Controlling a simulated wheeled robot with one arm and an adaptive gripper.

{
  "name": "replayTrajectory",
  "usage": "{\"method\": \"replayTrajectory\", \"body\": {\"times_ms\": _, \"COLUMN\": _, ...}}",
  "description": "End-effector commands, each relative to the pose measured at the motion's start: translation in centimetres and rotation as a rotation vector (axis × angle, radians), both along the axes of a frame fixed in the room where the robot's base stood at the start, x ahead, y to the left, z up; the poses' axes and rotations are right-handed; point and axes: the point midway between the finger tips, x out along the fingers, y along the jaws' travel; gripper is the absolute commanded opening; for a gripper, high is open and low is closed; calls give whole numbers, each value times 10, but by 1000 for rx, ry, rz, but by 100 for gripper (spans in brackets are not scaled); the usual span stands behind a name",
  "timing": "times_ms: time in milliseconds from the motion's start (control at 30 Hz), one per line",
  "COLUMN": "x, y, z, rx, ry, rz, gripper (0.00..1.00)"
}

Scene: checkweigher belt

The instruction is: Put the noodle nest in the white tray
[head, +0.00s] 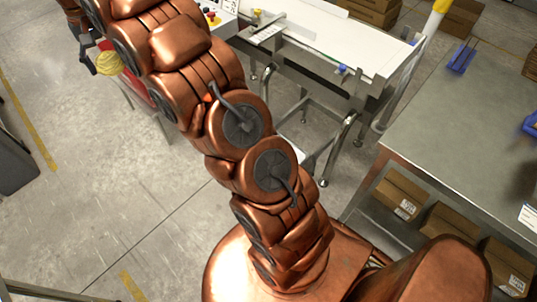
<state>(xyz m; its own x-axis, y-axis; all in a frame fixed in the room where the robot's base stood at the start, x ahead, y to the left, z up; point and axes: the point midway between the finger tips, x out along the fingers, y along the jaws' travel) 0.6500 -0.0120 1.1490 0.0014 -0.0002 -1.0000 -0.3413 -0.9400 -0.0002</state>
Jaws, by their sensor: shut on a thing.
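My gripper (93,62) is at the upper left of the head view, partly hidden behind my copper-coloured arm. It is shut on the noodle nest (109,64), a small yellow rounded bundle, held beside a red surface that my arm mostly covers. I cannot make out the white tray in this view.
The checkweigher's white belt (340,38) runs across the top, with a control box (222,14) at its left end. A grey metal table (465,125) stands at the right, cardboard boxes (400,192) on its lower shelf. Floor at the left is mostly clear.

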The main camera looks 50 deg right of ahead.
Motion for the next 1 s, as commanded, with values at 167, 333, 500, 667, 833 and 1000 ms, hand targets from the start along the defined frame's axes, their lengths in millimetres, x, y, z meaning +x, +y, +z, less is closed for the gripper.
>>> {"method": "replayTrajectory", "body": {"times_ms": 167, "x": 10, "y": -35, "z": -72, "rx": 0, "ry": 4, "rz": -125, "gripper": 32}}
{"method": "replayTrajectory", "body": {"times_ms": 333, "x": 18, "y": -70, "z": -134, "rx": -1, "ry": 2, "rz": -261, "gripper": 32}}
{"method": "replayTrajectory", "body": {"times_ms": 500, "x": 23, "y": -106, "z": -198, "rx": -2, "ry": 4, "rz": -394, "gripper": 32}}
{"method": "replayTrajectory", "body": {"times_ms": 667, "x": 25, "y": -141, "z": -256, "rx": -2, "ry": 2, "rz": -521, "gripper": 32}}
{"method": "replayTrajectory", "body": {"times_ms": 833, "x": 24, "y": -178, "z": -321, "rx": -3, "ry": 4, "rz": -655, "gripper": 32}}
{"method": "replayTrajectory", "body": {"times_ms": 1000, "x": 20, "y": -215, "z": -384, "rx": -2, "ry": 2, "rz": -789, "gripper": 32}}
